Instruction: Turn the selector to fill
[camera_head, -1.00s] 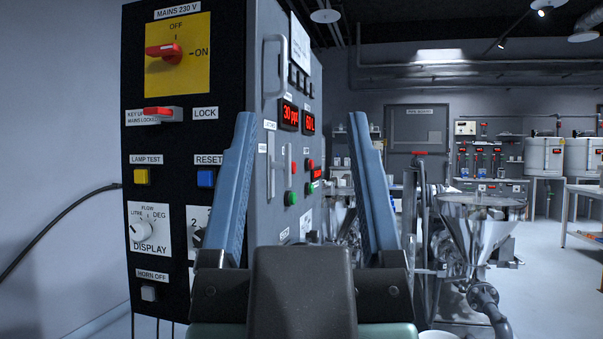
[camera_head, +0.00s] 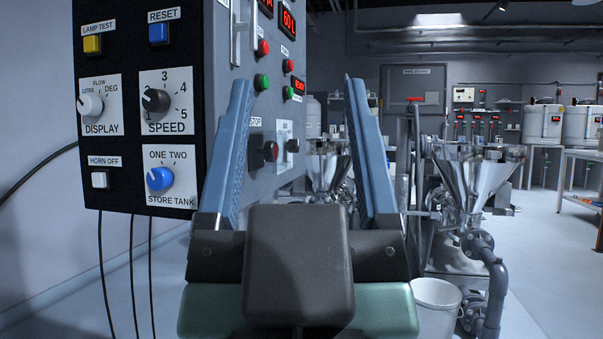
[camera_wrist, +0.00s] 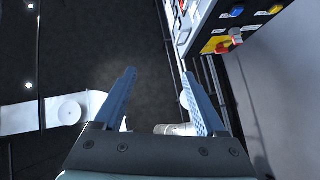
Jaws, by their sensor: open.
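No label reading fill is legible, so I cannot tell for certain which control is the selector. A small black knob (camera_head: 292,146) on a pale plate is on the grey side of the control cabinet (camera_head: 225,75), seen between my fingers. Left of it is a red-capped control (camera_head: 270,151), its label partly hidden by my left finger. On the black front, a blue STORE TANK knob (camera_head: 159,179) has positions ONE and TWO. My gripper (camera_head: 298,82) is open and empty, apart from the controls as far as I can tell. It also shows open in the wrist view (camera_wrist: 159,73).
The front also carries a SPEED knob (camera_head: 156,100) and a DISPLAY knob (camera_head: 90,105). Cables hang below the cabinet. A steel hopper (camera_head: 475,175) and a white bucket (camera_head: 436,305) stand at right. Open floor (camera_head: 545,270) lies beyond them.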

